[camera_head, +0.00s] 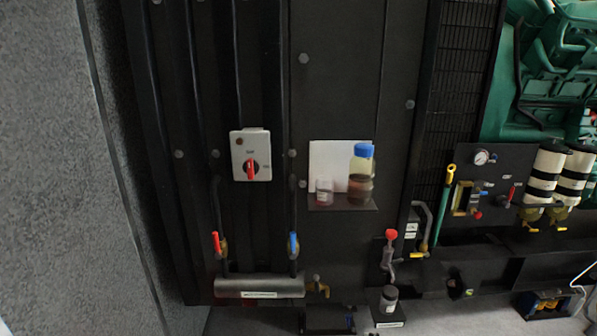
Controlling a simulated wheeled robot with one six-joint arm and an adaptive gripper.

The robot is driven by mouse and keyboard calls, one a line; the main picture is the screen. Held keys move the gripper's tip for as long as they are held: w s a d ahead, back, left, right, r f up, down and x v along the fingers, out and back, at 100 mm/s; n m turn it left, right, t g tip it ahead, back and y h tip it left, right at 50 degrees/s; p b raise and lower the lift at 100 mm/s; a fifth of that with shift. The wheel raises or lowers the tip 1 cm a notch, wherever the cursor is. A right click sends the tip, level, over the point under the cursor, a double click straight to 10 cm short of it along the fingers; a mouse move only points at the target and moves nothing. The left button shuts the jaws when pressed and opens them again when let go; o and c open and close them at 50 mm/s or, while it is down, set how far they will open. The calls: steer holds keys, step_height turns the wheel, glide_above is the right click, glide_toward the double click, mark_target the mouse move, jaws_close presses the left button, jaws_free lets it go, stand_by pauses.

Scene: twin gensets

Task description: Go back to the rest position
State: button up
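My gripper and arm do not show in the head view, so I cannot see how the gripper stands. The view faces a dark panelled wall (340,85). A grey switch box (250,142) with a red rotary handle (251,169) is fixed to it. To its right a small shelf (342,203) with a white back plate holds a blue-capped bottle (361,185) with dark liquid low in it and a small clear jar (324,191).
Red-handled (217,242) and blue-handled (293,243) valves rise above a grey cylinder (258,287). A red-knobbed fitting (391,236) stands near a dark jar (389,298). A gauge panel (483,170) and green engine (550,75) are at right. A grey wall (80,200) bounds the left.

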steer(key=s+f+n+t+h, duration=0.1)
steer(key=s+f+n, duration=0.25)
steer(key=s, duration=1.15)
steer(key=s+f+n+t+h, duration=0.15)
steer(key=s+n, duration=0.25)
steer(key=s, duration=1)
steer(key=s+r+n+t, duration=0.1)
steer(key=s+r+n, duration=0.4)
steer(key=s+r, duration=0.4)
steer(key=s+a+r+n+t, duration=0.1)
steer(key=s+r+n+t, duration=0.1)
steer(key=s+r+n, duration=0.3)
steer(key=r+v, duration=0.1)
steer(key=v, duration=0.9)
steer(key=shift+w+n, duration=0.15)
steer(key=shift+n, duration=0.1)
